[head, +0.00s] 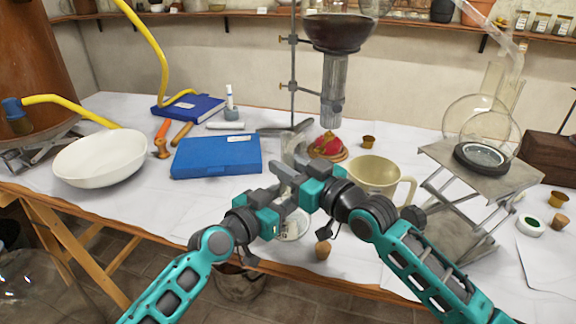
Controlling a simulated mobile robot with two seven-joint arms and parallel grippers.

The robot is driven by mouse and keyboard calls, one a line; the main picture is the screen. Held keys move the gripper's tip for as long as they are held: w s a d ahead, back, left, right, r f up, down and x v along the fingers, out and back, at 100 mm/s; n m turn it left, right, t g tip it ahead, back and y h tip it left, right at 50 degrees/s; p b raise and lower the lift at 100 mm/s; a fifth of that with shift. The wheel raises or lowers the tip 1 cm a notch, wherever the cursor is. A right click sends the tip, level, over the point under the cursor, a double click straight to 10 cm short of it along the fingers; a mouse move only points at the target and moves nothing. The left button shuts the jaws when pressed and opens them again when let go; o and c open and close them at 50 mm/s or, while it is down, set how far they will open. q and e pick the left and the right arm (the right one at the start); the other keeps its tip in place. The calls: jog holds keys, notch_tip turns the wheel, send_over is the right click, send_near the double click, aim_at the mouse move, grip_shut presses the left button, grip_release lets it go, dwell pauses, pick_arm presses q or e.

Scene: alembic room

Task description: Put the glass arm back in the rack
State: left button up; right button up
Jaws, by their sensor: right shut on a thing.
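My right gripper (287,174) is shut at the front middle of the table, beside my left gripper (268,194). A clear glass piece (295,148) shows just behind the fingers, and a clear round glass part (293,226) shows below them. I cannot tell whether these are one thing or which is the glass arm, as the grippers hide the middle. The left fingers are close to the right ones; their opening is unclear. I cannot pick out a rack.
A cream mug (378,174) stands right of the grippers, and a blue case (216,156) lies left. A white bowl (100,158) is at the far left. A lab jack (480,178) bears a round glass flask (483,127). A cork (323,250) sits near the front edge.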

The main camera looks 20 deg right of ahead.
aim_at(293, 138)
grip_shut()
jog(key=shift+r, duration=1.85)
jog(key=shift+r, duration=0.25)
jog(key=shift+r, duration=1.2)
